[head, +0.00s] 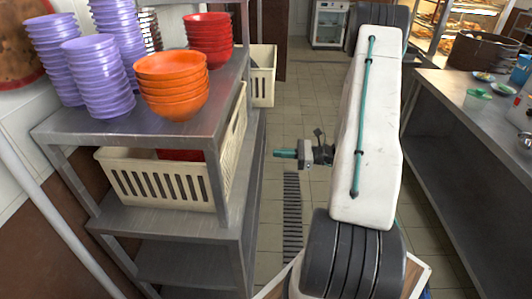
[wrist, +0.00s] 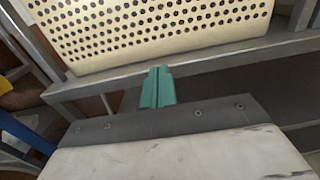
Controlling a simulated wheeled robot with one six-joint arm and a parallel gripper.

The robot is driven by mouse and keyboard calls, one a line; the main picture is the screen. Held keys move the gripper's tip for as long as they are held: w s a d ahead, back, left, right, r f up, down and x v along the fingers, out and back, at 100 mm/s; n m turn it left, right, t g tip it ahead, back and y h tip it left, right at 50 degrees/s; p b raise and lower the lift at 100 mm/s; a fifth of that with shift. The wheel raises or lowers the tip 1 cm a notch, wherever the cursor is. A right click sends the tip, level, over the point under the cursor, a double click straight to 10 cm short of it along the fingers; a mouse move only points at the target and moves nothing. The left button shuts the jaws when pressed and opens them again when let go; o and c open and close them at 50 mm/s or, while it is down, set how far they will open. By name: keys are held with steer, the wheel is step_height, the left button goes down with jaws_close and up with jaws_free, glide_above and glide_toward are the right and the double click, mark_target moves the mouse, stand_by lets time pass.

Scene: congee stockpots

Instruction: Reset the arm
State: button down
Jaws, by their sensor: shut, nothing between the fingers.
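My gripper (head: 285,153) shows in the head view left of my white arm, with its teal fingers pointing left toward the metal shelf rack. It hangs over the floor aisle, apart from the rack. In the wrist view its teal fingers (wrist: 158,88) are together with nothing between them. My arm stands in the middle right of the head view, its white link reaching away from me.
A metal rack (head: 75,126) on the left holds purple bowls (head: 98,75), orange bowls (head: 172,85) and red bowls (head: 208,40), with a cream crate (head: 150,185) below. A metal counter (head: 450,100) stands right. The tiled aisle (head: 285,110) between is clear.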

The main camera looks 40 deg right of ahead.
steer(key=shift+v, duration=1.5)
steer(key=s+a+r+n+g+h, duration=0.4)
steer(key=s+a+r+n, duration=0.2)
steer(key=a+r+n, duration=0.2)
steer(key=s+a+r+n+g+h, duration=0.4)
steer(key=s+a+r+n, duration=0.2)
steer(key=a+r+n, duration=0.3)
steer(key=s+a+r+n+g+h, duration=0.4)
steer(key=s+a+r+n, duration=0.2)
steer(key=a+r+n, duration=0.3)
steer(key=a+n, duration=0.1)
steer(key=a, duration=0.2)
steer(key=shift+r+n, duration=0.2)
steer(key=shift+n, duration=0.1)
steer(key=shift+s, duration=0.1)
